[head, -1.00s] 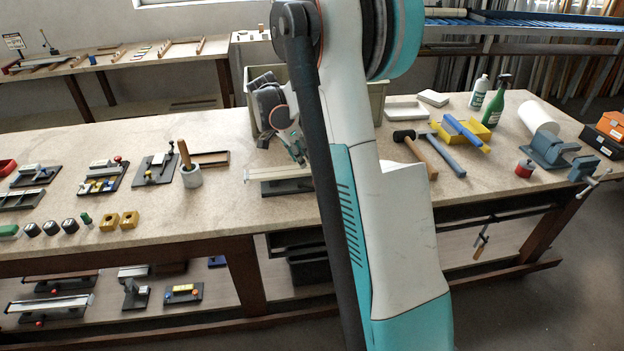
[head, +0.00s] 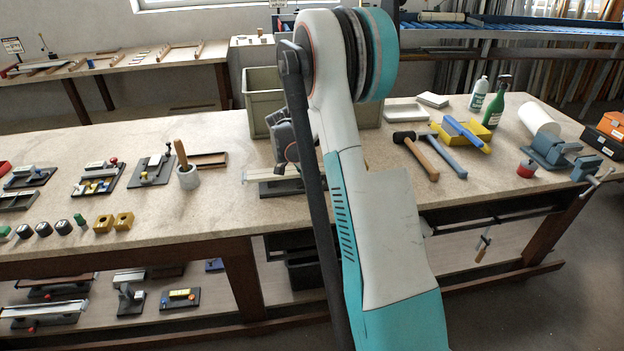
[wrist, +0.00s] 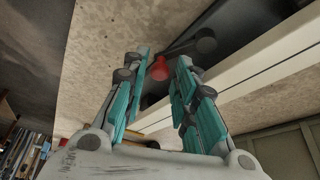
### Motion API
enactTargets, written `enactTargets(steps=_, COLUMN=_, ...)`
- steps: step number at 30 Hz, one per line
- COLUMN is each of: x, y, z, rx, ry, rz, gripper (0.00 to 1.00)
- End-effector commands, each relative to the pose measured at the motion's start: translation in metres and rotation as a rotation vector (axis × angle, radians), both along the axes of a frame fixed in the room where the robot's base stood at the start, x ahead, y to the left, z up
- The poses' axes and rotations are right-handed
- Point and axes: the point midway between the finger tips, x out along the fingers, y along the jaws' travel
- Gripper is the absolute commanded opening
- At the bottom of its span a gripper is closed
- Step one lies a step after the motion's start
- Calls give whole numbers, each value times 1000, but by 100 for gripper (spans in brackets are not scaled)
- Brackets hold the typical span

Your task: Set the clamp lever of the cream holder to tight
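A holder with a long cream profile stands under my arm in the head view, on a dark base (head: 284,188). In the wrist view its cream profile (wrist: 262,72) runs diagonally at the right, beside the dark base (wrist: 245,28). A dark lever with a round grey part (wrist: 205,41) lies over the base, and a red knob (wrist: 159,69) shows at its near end. My gripper (wrist: 163,66) is open, with its teal fingers on either side of the red knob. I cannot tell whether they touch it. In the head view my arm hides the fingertips and part of the holder.
A grey-green bin (head: 262,88) stands just behind the holder. A pot with a wooden handle (head: 188,178) stands to its left, with several other fixtures farther left. A mallet (head: 420,160) and a blue hammer (head: 445,155) lie to the right. The bench front edge is close.

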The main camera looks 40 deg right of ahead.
Motion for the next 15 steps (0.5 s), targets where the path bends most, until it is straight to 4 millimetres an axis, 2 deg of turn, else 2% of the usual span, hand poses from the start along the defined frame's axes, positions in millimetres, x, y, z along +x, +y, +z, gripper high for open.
enactTargets(steps=2, x=0, y=0, z=0, rx=0, ry=0, rz=0, gripper=26)
enactTargets(steps=5, x=0, y=0, z=0, rx=0, ry=0, rz=0, gripper=4)
enactTargets(steps=6, x=0, y=0, z=0, rx=0, ry=0, rz=0, gripper=0)
enactTargets(steps=15, x=1, y=-3, z=0, rx=1, ry=-2, rz=64, gripper=0)
